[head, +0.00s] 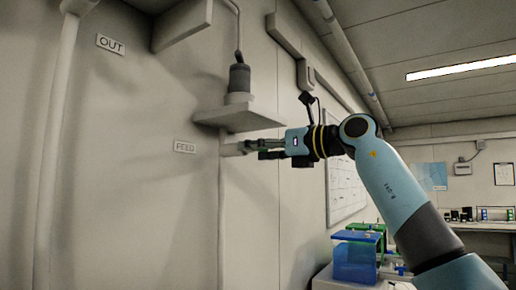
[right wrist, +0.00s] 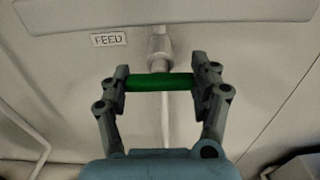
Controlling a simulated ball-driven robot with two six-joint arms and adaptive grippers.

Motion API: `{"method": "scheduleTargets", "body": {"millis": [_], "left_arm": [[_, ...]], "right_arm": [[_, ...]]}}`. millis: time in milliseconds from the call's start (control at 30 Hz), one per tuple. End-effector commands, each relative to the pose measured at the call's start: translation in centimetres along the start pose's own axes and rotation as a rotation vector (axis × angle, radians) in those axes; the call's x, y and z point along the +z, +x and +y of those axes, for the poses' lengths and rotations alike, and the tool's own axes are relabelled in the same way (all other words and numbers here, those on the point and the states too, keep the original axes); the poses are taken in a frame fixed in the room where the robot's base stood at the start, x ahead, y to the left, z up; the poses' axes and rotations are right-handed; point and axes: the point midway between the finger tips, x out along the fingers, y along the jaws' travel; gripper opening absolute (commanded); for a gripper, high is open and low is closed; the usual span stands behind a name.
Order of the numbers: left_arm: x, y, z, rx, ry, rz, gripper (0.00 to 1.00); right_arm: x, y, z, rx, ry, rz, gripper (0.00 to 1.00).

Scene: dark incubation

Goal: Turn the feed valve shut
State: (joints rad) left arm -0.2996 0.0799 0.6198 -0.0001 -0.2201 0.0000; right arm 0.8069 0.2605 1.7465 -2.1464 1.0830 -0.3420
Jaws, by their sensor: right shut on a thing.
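The feed valve shows in the right wrist view as a green bar handle (right wrist: 158,82) on a pale grey stem (right wrist: 160,47). The bar lies level across that picture, crosswise to the pipe behind it. My right gripper (head: 248,148) reaches left to the wall in the head view. In the right wrist view its fingers (right wrist: 160,84) are shut on the handle, one at each end of the bar. A FEED label (head: 185,146) is on the wall just left of the valve. In the head view the fingers hide most of the handle. My left gripper is not in view.
A grey shelf (head: 240,119) with a dark-topped cylinder (head: 239,79) juts out just above my right gripper. Blue and green boxes (head: 355,258) stand on a bench at lower right.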

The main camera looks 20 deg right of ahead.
Motion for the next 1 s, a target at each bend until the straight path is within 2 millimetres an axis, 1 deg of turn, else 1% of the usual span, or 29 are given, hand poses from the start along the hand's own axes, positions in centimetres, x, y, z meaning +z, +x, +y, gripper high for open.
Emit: {"method": "scheduleTargets", "body": {"millis": [100,133,200,467,567,667,900,1000], "left_arm": [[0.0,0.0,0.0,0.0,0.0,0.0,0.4],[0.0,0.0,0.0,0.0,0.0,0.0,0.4],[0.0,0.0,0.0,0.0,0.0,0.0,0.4],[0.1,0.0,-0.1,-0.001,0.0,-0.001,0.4],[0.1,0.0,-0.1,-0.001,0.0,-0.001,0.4],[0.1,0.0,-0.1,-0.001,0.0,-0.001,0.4],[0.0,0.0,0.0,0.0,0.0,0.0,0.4],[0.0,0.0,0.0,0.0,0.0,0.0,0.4]], "right_arm": [[0.1,0.0,0.0,0.0,0.002,-0.002,0.3],[0.1,0.0,0.0,0.0,0.002,-0.002,0.65],[0.1,0.0,0.0,0.0,0.001,-0.002,0.73],[0.0,-0.1,0.0,0.0,0.0,-0.001,0.73],[0.0,-0.6,-0.1,-0.003,-0.002,0.0,0.73],[0.0,-2.1,-0.2,-0.004,-0.004,0.001,0.73],[-0.1,-7.5,-0.2,-0.006,-0.005,0.004,0.73],[-0.1,-9.2,-0.1,-0.003,-0.004,0.005,0.73]]}}
